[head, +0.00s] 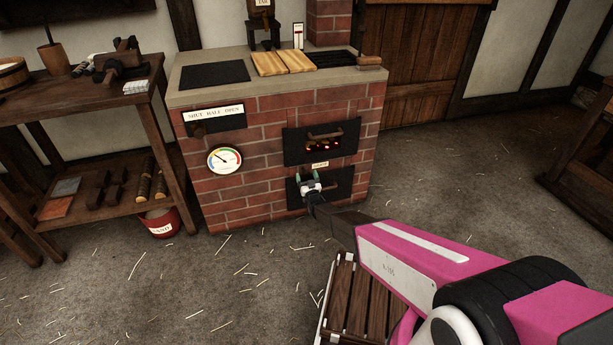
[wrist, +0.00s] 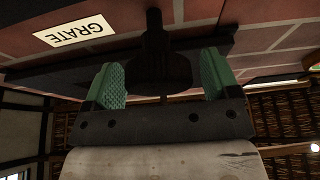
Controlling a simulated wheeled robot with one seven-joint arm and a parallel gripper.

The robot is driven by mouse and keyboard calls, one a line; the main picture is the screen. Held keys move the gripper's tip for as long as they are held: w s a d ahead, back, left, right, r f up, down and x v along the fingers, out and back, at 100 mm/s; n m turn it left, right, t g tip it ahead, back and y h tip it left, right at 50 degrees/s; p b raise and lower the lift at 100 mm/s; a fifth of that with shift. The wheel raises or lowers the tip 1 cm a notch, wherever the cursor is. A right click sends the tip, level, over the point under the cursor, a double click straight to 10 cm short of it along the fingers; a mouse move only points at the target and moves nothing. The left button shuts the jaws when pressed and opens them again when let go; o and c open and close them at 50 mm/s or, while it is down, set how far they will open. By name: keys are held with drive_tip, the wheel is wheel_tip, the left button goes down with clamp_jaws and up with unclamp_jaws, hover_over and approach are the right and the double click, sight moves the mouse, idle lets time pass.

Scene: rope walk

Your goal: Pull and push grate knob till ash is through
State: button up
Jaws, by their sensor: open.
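The black grate knob (wrist: 165,68) sticks out from the brick stove front, near an upside-down GRATE label (wrist: 75,31) in the wrist view. My gripper (wrist: 162,77) is open, with one green finger on each side of the knob and visible gaps between. In the head view my gripper (head: 312,180) is at the lower dark door (head: 342,187) of the brick stove (head: 255,130) and hides the knob. The upper fire door (head: 300,156) has a bar handle and slots with an orange glow (head: 322,146). No ash can be seen.
A dial gauge (head: 224,159) and a SHUT/HALF/OPEN plate (head: 214,113) are on the stove's left front. A slatted wooden platform (head: 362,300) lies under my arm. A workbench (head: 85,101) and a red bucket (head: 161,224) stand left. The straw-strewn floor ahead is open.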

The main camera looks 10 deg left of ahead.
drive_tip(key=c, duration=1.2)
drive_tip(key=s+d, duration=0.2)
drive_tip(key=s, duration=0.1)
drive_tip(key=s+d, duration=0.1)
drive_tip(key=s, duration=0.1)
drive_tip(key=shift+s+d, duration=0.2)
drive_tip(key=shift+s, duration=0.05)
drive_tip(key=shift+c, duration=0.2)
drive_tip(key=o, duration=1.2)
drive_tip(key=shift+w, duration=0.1)
drive_tip(key=shift+o, duration=0.2)
drive_tip(key=shift+f, duration=0.1)
